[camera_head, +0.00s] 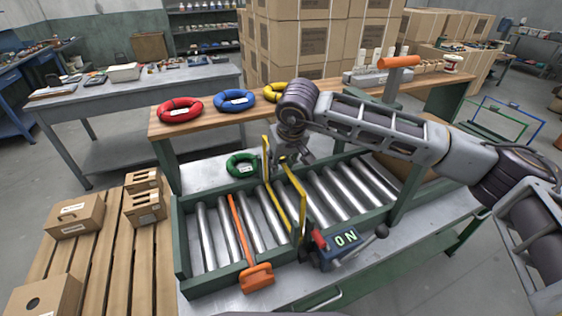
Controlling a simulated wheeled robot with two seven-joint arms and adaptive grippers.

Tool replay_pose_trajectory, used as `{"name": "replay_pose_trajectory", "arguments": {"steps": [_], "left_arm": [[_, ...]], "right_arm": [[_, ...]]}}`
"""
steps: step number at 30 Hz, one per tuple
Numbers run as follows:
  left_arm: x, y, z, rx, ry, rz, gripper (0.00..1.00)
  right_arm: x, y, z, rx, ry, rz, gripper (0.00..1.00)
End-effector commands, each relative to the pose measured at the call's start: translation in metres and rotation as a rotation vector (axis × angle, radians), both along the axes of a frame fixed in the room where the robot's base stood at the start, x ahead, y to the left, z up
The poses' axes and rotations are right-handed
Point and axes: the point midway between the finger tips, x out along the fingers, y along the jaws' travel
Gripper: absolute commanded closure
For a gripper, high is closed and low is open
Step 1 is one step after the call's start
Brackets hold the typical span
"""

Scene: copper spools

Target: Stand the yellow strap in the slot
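A yellow ring-shaped coil (271,92), which looks like the yellow strap, lies flat on the wooden shelf, partly hidden by my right arm. My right gripper (294,158) points down just above and behind these bars. Its fingers look apart, and I see nothing between them. The gripper is apart from the yellow coil. My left gripper is not in view.
A red coil (180,110) and a blue coil (234,101) lie on the wooden shelf (335,92). A green coil (242,165) lies behind the conveyor. Boxes stand on a pallet at left.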

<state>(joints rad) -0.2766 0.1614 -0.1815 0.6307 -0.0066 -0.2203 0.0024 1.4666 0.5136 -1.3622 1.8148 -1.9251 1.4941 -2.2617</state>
Motion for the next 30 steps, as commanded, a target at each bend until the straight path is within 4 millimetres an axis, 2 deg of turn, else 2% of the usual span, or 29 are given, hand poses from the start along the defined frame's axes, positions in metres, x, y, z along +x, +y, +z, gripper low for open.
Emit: {"name": "replay_pose_trajectory", "arguments": {"steps": [3,11,17,23,30], "left_arm": [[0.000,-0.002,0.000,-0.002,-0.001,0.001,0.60],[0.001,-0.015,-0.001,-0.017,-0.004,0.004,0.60],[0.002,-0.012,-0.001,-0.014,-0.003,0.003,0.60],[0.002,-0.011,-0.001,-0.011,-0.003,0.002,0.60],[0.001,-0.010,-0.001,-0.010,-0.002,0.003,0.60]], "right_arm": [[0.000,0.000,0.000,0.000,0.000,0.000,0.54],[0.000,0.000,0.000,0.000,0.000,0.000,0.54],[-0.001,-0.001,0.005,0.000,-0.001,0.000,0.54],[-0.007,-0.003,0.020,0.000,-0.001,0.000,0.54],[-0.019,-0.008,0.051,0.001,-0.003,0.000,0.54]]}}
